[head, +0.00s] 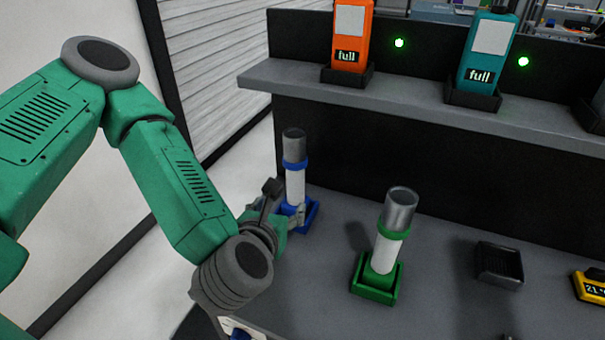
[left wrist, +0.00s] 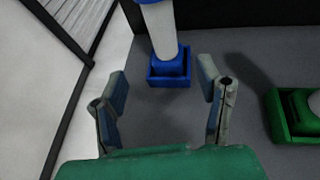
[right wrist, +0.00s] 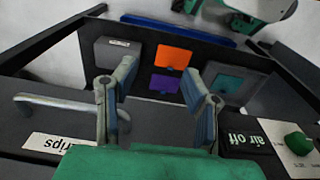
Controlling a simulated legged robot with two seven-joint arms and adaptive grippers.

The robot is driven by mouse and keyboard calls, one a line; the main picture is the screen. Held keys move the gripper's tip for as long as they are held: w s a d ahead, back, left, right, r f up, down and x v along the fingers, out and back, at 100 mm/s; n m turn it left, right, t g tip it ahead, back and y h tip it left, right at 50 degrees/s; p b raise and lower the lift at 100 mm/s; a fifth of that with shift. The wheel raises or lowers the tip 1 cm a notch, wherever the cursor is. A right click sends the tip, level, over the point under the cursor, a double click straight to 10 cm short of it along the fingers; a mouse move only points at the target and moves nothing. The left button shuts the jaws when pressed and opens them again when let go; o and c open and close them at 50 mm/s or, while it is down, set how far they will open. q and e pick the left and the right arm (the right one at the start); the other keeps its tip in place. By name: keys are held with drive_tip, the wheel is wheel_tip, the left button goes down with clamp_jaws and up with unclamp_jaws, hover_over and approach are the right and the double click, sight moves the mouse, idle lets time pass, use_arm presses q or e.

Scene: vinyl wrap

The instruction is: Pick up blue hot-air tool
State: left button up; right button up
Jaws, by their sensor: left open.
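The blue hot-air tool (head: 295,180) stands upright in its blue holder at the left of the bench. It has a dark metal nozzle, a blue ring and a white body. In the left wrist view the tool (left wrist: 159,30) stands in its square blue base, ahead of my fingers. My left gripper (left wrist: 161,95) is open with nothing between its fingers; the tool is just beyond the fingertips. In the head view my left gripper (head: 285,212) is beside the tool's lower body, partly hidden by my wrist. My right gripper (right wrist: 160,90) is open and empty.
A green hot-air tool (head: 386,245) stands in a green holder to the right. An empty black holder (head: 499,265) and a yellow device (head: 590,285) lie further right. A shelf (head: 420,103) above carries an orange battery (head: 350,35) and a teal battery (head: 487,50).

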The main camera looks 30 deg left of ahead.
sight(293, 190)
use_arm(q)
drive_tip(key=x, duration=0.6)
drive_tip(key=shift+w+f+p, duration=0.2)
drive_tip(key=shift+w+p, duration=0.1)
drive_tip(key=shift+w, duration=0.05)
drive_tip(key=shift+w+a+f, duration=0.2)
drive_tip(key=shift+w, duration=0.3)
drive_tip(key=x, duration=0.2)
drive_tip(key=p+x, duration=0.1)
drive_tip(key=x, duration=0.1)
drive_tip(key=shift+w+d+r, duration=0.15)
drive_tip(key=shift+w, duration=0.35)
clamp_jaws()
